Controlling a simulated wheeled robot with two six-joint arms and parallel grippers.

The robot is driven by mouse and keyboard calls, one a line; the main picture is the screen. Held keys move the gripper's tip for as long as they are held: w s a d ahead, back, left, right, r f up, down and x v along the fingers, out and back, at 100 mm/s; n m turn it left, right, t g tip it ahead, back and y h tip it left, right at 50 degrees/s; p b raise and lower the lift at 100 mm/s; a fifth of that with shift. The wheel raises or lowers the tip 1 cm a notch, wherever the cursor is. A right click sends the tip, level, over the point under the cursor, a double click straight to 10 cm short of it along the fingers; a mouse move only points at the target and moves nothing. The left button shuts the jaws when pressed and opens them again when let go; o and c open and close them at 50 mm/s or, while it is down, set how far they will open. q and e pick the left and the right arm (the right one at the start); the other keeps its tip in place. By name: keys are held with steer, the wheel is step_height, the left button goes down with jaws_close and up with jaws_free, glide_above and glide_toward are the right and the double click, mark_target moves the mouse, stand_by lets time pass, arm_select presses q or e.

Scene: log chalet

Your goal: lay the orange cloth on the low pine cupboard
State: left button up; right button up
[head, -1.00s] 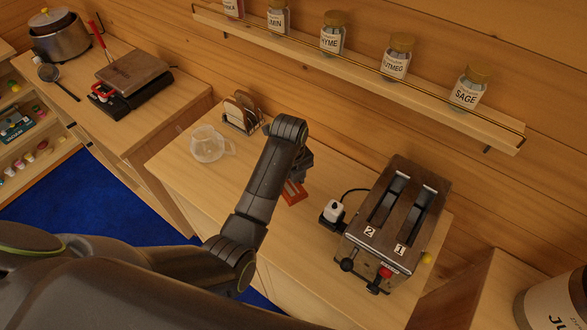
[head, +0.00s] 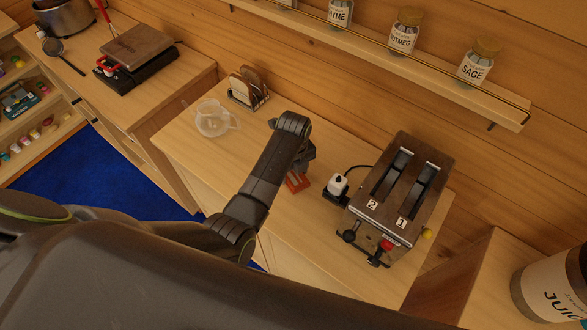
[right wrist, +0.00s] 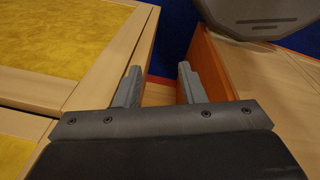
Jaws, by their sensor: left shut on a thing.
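My left gripper (head: 303,163) reaches down over the pine worktop, left of the toaster, and is largely hidden by its own wrist. It is shut on the orange cloth (head: 296,182), of which only a small orange-red piece shows below the fingers. I cannot tell whether the cloth touches the worktop. Several pine units are in view, and which is the low pine cupboard is unclear; one pine top (head: 490,268) stands at the lower right. My right gripper (right wrist: 158,88) is open and empty, beside a pine unit with yellow panels (right wrist: 65,40).
A two-slot toaster (head: 405,195) and a white plug (head: 337,186) stand right of the left gripper. A glass jug (head: 214,119) and a toast rack (head: 248,88) stand behind left. A spice shelf (head: 440,78) runs above. A large canister (head: 552,290) stands at right.

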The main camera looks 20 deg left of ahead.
steer(key=shift+s, duration=0.6)
arm_select(q)
steer(key=shift+f, duration=0.5)
arm_select(e)
steer(key=shift+w+f, duration=0.25)
arm_select(q)
steer(key=o, duration=1)
arm_select(e)
steer(key=shift+d, duration=0.15)
